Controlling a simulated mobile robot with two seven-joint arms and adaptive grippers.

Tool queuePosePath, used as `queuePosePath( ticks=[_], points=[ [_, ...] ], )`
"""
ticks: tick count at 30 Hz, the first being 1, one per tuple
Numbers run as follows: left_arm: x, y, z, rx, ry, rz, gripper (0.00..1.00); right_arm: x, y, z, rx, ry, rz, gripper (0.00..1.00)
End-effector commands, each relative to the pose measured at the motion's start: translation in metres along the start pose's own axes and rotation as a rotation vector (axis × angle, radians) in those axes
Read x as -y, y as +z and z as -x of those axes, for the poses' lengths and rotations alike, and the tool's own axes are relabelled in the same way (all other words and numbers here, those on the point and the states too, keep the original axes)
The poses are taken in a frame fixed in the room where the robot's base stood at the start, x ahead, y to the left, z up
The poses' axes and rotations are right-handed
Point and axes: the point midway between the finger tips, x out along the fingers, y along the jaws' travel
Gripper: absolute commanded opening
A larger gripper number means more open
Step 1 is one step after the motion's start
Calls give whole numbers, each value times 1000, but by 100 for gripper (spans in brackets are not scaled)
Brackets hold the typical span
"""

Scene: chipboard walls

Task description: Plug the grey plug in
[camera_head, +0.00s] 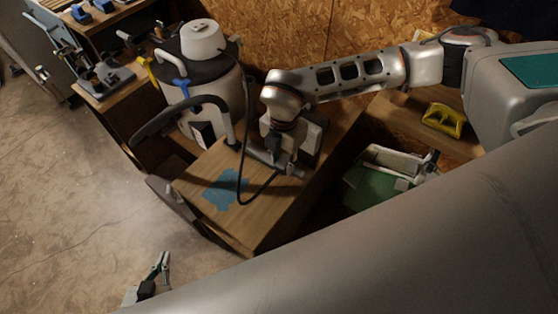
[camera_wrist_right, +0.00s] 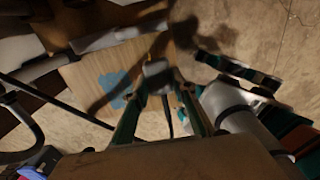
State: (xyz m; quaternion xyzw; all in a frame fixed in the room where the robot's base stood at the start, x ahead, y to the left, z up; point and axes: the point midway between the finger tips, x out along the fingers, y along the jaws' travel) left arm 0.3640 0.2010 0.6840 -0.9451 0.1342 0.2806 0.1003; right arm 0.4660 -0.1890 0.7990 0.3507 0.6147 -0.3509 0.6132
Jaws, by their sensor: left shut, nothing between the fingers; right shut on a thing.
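My right gripper (camera_head: 284,166) reaches down over the wooden cabinet top. In the right wrist view, its two fingers (camera_wrist_right: 160,82) close on the grey plug (camera_wrist_right: 157,69). A black cable (camera_wrist_right: 168,118) hangs between the fingers. In the head view the cable (camera_head: 245,190) loops from the vacuum cleaner (camera_head: 202,85) down over the top and up to the gripper. The plug appears held above the top; its prongs are not clear. My left gripper (camera_head: 163,264) is shut and empty, low at the left over the floor. I cannot make out a socket.
The cabinet top (camera_head: 285,205) carries a blue patch (camera_head: 226,189), also in the right wrist view (camera_wrist_right: 114,88). The vacuum's black hose (camera_head: 180,108) arches beside my right gripper. A green crate (camera_head: 372,190) and a yellow-handled tool (camera_head: 443,120) lie right. A chipboard wall (camera_head: 285,35) stands behind.

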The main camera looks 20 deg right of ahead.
Motion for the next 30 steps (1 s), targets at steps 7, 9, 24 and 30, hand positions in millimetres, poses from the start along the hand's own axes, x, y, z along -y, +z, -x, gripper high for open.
queuePosePath(
  ticks=[7, 9, 24, 30],
  points=[
    [-1, 2, 1, 5, 1, 0, 0, 0, 20, 0, 2, 0, -7, 4],
    [0, 2, 1, 4, 1, -1, 0, 0, 27, 0, 2, -1, -6, 4],
    [0, -1, 0, -4, -1, -2, 0, 0, 58, 0, 0, 0, -2, 4],
    [0, -1, 0, -4, -1, -2, 0, 0, 59, 0, 0, 0, -2, 4]
  ],
)
